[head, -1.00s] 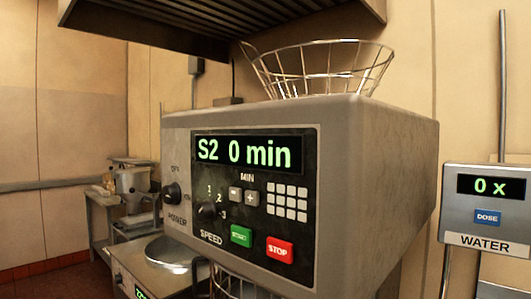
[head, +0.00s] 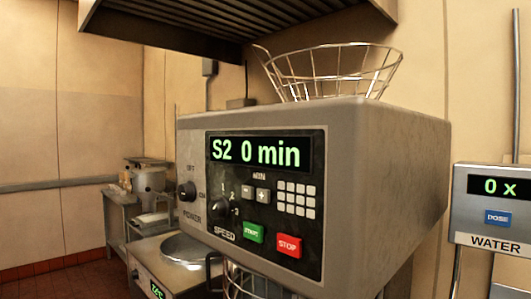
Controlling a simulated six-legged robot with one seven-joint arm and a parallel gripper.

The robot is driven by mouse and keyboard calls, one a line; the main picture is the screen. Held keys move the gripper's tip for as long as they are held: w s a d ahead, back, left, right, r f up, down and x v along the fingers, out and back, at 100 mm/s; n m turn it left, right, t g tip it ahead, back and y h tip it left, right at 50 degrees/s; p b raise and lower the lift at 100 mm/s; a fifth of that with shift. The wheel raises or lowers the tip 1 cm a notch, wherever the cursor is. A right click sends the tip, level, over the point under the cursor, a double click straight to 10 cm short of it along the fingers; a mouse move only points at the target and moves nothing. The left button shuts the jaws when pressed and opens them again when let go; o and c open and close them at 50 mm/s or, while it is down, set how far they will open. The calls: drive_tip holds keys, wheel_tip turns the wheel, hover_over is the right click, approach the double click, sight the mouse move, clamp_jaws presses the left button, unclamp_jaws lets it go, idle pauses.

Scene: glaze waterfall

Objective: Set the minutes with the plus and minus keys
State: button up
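The mixer's control panel (head: 268,240) faces me in the head view, on the front of a grey housing (head: 385,170). Its display (head: 260,152) reads "S2 0 min" in green. Under the label MIN are the minus key (head: 247,192) and the plus key (head: 263,195). The speed knob (head: 220,206) is left of and below them, with marks 1 to 3. The power knob (head: 188,191) is at the far left. A green START key (head: 253,232) and a red STOP key (head: 289,245) are below. My gripper is not in view.
A wire basket (head: 330,72) sits on top of the housing. A water unit (head: 492,210) reading "0 x" with a blue DOSE key (head: 498,218) is on the right wall. A counter unit with a round plate (head: 188,248) is lower left. A hood (head: 240,22) hangs above.

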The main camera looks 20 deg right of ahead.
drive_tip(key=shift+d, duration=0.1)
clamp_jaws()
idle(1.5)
